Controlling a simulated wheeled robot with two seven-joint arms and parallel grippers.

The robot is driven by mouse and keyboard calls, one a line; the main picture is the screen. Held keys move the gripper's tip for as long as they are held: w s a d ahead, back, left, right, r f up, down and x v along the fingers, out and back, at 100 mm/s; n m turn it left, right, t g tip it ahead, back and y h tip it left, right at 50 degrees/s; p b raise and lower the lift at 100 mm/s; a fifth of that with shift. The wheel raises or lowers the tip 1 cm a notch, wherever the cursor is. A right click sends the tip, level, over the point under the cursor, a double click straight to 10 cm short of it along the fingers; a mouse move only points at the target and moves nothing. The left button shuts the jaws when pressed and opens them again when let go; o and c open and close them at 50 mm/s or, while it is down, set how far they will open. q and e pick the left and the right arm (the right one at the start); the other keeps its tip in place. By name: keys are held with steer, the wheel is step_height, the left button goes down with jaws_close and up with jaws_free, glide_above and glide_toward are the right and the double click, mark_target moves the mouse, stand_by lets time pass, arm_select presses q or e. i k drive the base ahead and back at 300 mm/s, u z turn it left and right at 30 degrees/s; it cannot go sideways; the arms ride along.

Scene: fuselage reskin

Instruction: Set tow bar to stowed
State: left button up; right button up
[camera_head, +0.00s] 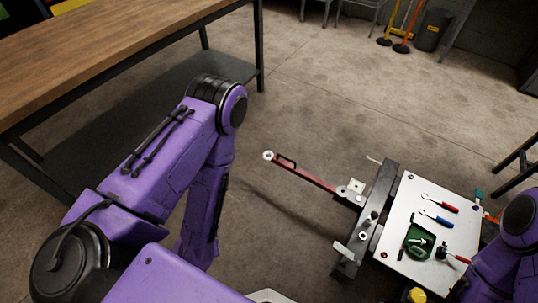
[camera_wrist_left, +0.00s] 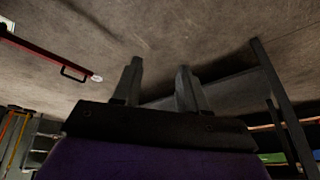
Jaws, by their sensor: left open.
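The tow bar (camera_head: 312,178) is a dark red bar with a pale ring at its free end and a black loop handle near it. It reaches out over the floor, up and left from the front end of a cart (camera_head: 407,207). In the left wrist view the tow bar (camera_wrist_left: 38,51) enters at the upper left, its ring left of my fingers. My left gripper (camera_wrist_left: 158,66) is open and empty, apart from the bar. In the head view my left arm hides that gripper. My right arm shows at the lower right, but its gripper does not show.
The cart top carries wrenches (camera_head: 437,217), a green tray (camera_head: 419,238) and other tools. A wooden workbench (camera_head: 105,52) with dark legs stands at the upper left. Brooms and a dark bin (camera_head: 432,30) stand at the back. The floor around the bar's free end is clear.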

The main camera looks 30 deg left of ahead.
mark_target(294, 169)
steer(key=u, duration=0.3)
steer(key=k, duration=0.65)
steer(key=u, duration=0.2)
steer(key=i, duration=0.35)
steer(key=u, duration=0.7)
steer(key=i, duration=1.1)
steer(key=z, duration=0.5)
steer(key=i, duration=1.1)
steer(key=z, duration=0.85)
